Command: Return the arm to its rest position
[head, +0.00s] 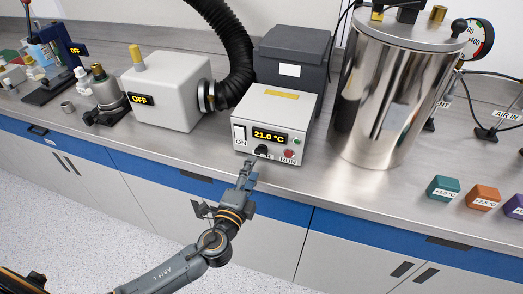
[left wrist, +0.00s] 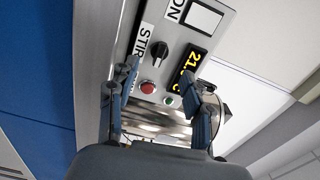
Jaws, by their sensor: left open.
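My left arm comes in from the lower left in the head view. Its gripper (head: 246,176) is at the counter's front edge, just before the control box (head: 272,105). The box has a display reading 21.0 °C, a white switch marked ON, a black knob (head: 261,151) and a red RUN button (head: 289,155). In the left wrist view the left gripper (left wrist: 160,85) is open and empty. Its fingers stand apart before the panel, with the red button (left wrist: 148,87) and the black knob (left wrist: 159,52) showing between and beyond them. My right gripper is not seen.
A shiny metal chamber (head: 385,95) stands right of the control box, a dark grey box (head: 292,58) behind it. A white unit marked OFF (head: 168,92) with a black hose (head: 232,45) is at left. Coloured blocks (head: 442,189) lie at right. Floor (head: 60,215) before the cabinets is clear.

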